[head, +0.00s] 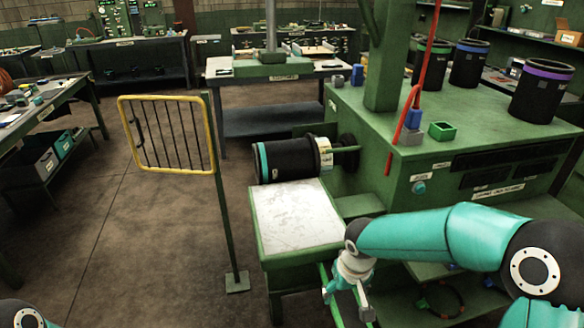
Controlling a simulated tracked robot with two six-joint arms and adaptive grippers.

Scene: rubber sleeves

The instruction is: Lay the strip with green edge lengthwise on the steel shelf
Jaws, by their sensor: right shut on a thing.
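The steel shelf (293,217) is a pale, scuffed plate in a green frame, left of my right arm. My right gripper (348,302) points down just below the shelf's front right corner and is shut. A thin strip with a bright green edge (324,278) shows at its fingers and runs down past them. The gripper hides part of the strip, and its lower end is hard to make out. The shelf's top is bare. My left gripper is out of view; only a bit of my left arm shows at the bottom left.
A black roller with a teal end band (288,160) sticks out just behind the shelf. A yellow barred gate (168,134) on a post stands to the left. The green machine (400,150) carries a red hose (425,70) and black sleeves (543,92). Open floor lies left.

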